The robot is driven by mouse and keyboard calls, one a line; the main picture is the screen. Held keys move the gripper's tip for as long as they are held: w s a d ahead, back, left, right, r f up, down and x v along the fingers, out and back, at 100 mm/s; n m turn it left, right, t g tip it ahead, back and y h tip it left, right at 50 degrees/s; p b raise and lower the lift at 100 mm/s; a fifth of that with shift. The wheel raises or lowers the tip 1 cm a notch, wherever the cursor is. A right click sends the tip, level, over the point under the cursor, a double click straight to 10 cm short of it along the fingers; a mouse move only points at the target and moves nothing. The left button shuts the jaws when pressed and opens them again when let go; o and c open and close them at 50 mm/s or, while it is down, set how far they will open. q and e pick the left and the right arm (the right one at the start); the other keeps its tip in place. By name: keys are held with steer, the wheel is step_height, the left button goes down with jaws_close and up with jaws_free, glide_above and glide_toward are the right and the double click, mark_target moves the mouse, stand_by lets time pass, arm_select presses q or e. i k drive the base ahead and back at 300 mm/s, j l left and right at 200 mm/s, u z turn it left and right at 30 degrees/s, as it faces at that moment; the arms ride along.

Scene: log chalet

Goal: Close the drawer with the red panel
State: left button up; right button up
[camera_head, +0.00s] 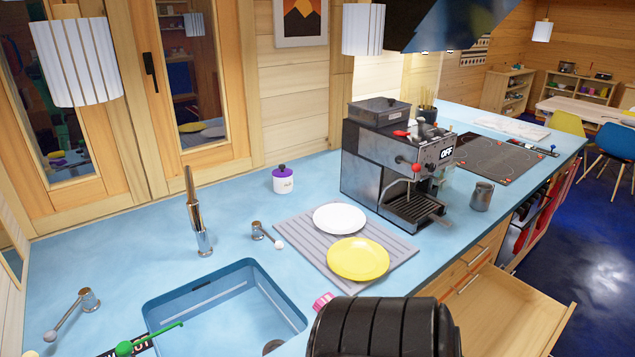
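A wooden drawer (505,312) stands pulled out from the counter front at the bottom right, its pale interior showing empty where visible. Its outer front face is turned away, so I cannot see a red panel on it. A closed wooden front with a thin orange-red strip (469,283) is just above and behind it. A black ridged part, apparently of my own arm, fills the bottom middle, left of the drawer. Neither of my grippers shows.
The blue counter (130,250) holds a sink (230,305), a grey mat with a white plate (340,218) and yellow plate (358,259), a coffee machine (395,160), a metal jug (482,196) and a cooktop (495,158). Dark blue floor (600,260) is open at the right.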

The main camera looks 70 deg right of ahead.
mark_target(499, 315)
steer(key=k+z, duration=0.35)
steer(key=k, duration=0.35)
steer(key=z, duration=3.25)
